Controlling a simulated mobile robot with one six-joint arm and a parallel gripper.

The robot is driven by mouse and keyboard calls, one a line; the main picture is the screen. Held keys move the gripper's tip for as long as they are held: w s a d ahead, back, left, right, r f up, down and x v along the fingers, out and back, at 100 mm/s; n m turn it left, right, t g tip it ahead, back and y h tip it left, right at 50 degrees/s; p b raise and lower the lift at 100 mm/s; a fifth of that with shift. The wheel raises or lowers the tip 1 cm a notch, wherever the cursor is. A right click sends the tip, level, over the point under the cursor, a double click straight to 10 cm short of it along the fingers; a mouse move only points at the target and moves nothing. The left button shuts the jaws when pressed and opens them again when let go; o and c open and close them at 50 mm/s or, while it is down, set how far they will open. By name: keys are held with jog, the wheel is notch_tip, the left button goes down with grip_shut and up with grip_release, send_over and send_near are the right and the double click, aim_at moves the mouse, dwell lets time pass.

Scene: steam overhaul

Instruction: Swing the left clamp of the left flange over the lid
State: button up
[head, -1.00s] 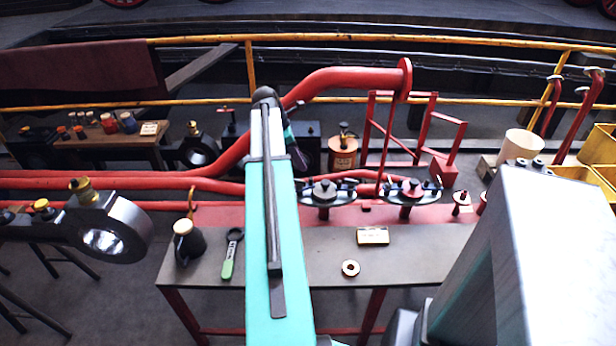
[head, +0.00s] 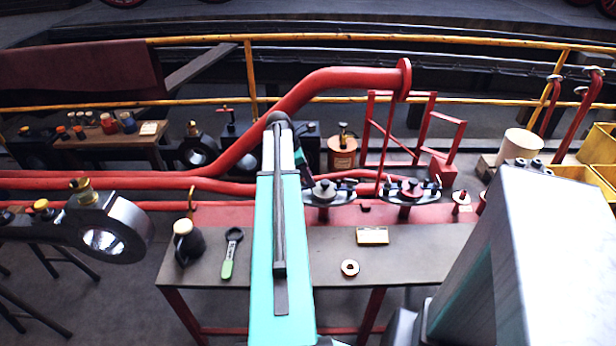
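The left flange (head: 323,197) stands on the red pipework behind the bench. It has a pale grey lid (head: 325,187) with a dark knob on top. Its left side lies right beside my teal arm, and the left clamp is mostly hidden or too small to make out there. The dark end of my gripper (head: 301,160) shows just right of my arm, above and behind the left side of this flange. Its fingers are hidden or too small, so I cannot tell whether it is open or touches the clamp.
A similar right flange (head: 411,190) with a red lid stands close by. The bench (head: 430,250) carries a dark jug (head: 188,243), a green-handled spanner (head: 231,254), a yellow box (head: 372,236) and a ring (head: 349,268). A thick red pipe (head: 340,78) rises behind. The bench's front right is clear.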

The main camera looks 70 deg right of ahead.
grip_shut()
jog(key=shift+r+m+p, duration=0.15)
jog(key=shift+m+p, duration=0.15)
jog(key=shift+p, duration=0.1)
jog(key=shift+s+a+m+y+p, duration=0.15)
jog(key=shift+m+y+p, duration=0.15)
jog(key=shift+m+p, duration=0.25)
jog(key=shift+s+a+m+g+y+p, duration=0.15)
jog(key=shift+a+m+g+y+p, duration=0.15)
jog(key=shift+m+p, duration=0.5)
jog(key=shift+a+m, duration=0.1)
jog(key=shift+m, duration=0.45)
grip_release()
